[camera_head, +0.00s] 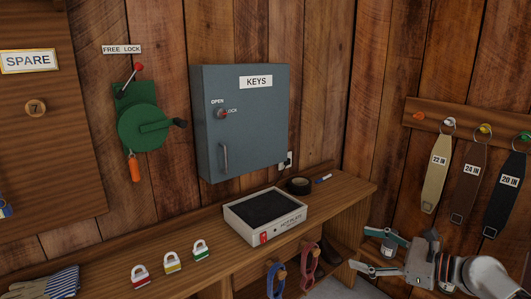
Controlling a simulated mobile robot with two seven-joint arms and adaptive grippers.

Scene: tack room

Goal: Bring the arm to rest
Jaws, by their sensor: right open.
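My right gripper (362,248) shows at the lower right of the head view, with its arm coming in from the right edge. Its two fingers are spread apart and point left, and nothing is between them. It is in front of the wall below the hanging straps, to the right of the wooden bench (340,192). I cannot tell whether any part of it touches the bench. My left gripper is not in view.
A hot plate (265,231) and several padlocks (172,263) sit on the bench. A grey key cabinet (243,155) and green winch (145,128) are on the wall. Straps (470,165) hang above my right arm. Coloured loops (310,262) hang at the bench front.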

